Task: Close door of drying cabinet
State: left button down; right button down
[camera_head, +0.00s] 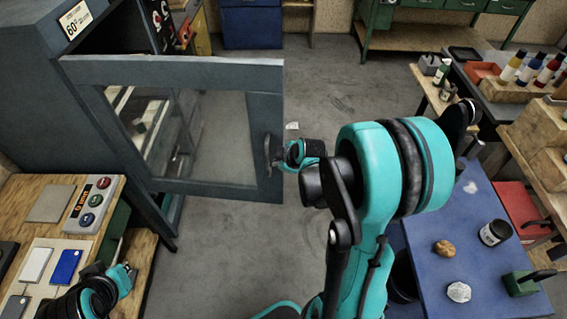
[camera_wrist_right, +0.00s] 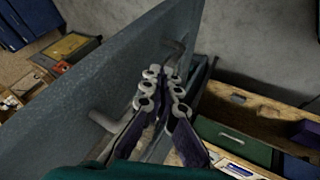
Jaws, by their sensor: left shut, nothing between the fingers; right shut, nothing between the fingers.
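The drying cabinet (camera_head: 40,100) stands at the left with a 60° label on top. Its grey door (camera_head: 175,185), with a glass window (camera_head: 225,135), is open and swung out toward the right. A dark handle (camera_head: 268,152) sits near the door's free edge. My right gripper (camera_head: 288,155) is at that edge, beside the handle, its fingers partly hidden in the head view. In the right wrist view its fingers (camera_wrist_right: 160,90) are shut and empty, close to the door face (camera_wrist_right: 110,75) and its handle (camera_wrist_right: 176,50). My left gripper (camera_head: 128,275) is shut and empty at lower left.
A wooden bench (camera_head: 110,245) with a button box (camera_head: 92,203) is at lower left, below the door. A blue table (camera_head: 450,215) with a jar and small lumps is at right. The grey floor (camera_head: 330,95) behind the door is clear.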

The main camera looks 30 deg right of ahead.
jog(key=shift+w+d+f, duration=0.1)
jog(key=shift+w+d, duration=0.55)
jog(key=shift+w, duration=0.2)
jog(key=shift+w+d+f, duration=0.1)
jog(key=shift+w+d, duration=0.5)
jog(key=shift+w, duration=0.25)
